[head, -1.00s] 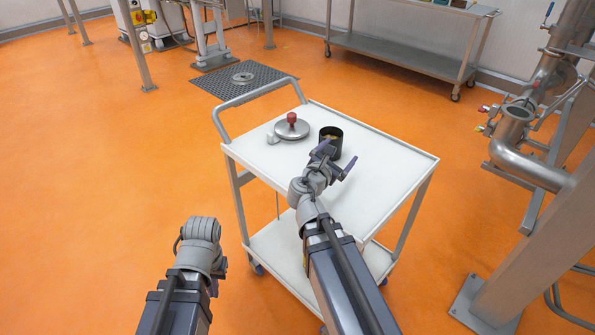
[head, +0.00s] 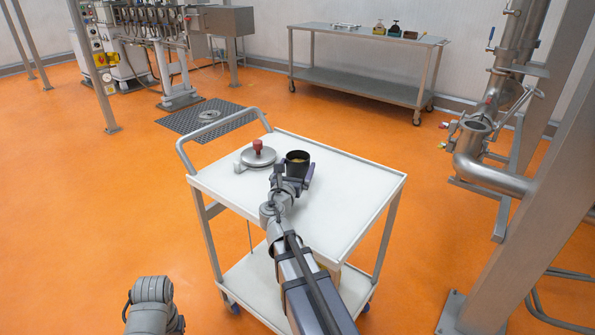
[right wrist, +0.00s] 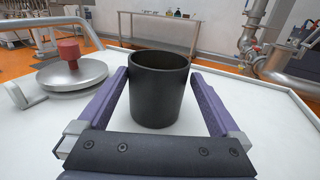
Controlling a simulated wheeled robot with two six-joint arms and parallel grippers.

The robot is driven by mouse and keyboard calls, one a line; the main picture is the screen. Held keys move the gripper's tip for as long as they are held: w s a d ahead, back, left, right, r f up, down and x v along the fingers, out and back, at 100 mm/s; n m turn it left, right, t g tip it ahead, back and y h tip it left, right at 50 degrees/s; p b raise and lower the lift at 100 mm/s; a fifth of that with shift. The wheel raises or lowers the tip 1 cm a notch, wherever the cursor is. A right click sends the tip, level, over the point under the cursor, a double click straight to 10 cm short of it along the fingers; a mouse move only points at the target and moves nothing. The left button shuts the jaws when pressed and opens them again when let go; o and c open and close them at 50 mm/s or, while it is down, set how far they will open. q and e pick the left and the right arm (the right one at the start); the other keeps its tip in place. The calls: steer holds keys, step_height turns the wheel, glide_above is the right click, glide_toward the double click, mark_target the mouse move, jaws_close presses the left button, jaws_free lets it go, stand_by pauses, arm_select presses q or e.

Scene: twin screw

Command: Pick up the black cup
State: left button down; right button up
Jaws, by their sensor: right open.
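The black cup (head: 298,162) stands upright on the white top of the cart (head: 350,190), with something yellowish inside it in the head view. My right gripper (head: 292,178) is open, with one finger on each side of the cup. In the right wrist view the cup (right wrist: 158,88) stands between the two purple fingers (right wrist: 158,95), with a gap visible on both sides. Of my left arm (head: 152,300), only a grey part shows at the bottom left of the head view; its gripper is not seen.
A round metal lid with a red knob (head: 258,147) lies on the cart just left of the cup. The cart's handle (head: 180,150) is at its left end. The front right of the cart top is clear. A metal table (head: 365,80) stands behind.

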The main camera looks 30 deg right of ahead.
mark_target(301, 155)
steer(key=shift+x, duration=3.15)
steer(key=shift+a+r, duration=0.1)
steer(key=shift+a, duration=0.05)
steer(key=c, duration=1.3)
steer(key=shift+r, duration=0.1)
step_height(301, 155, up, 10)
steer(key=p, duration=1)
steer(key=shift+s, duration=0.1)
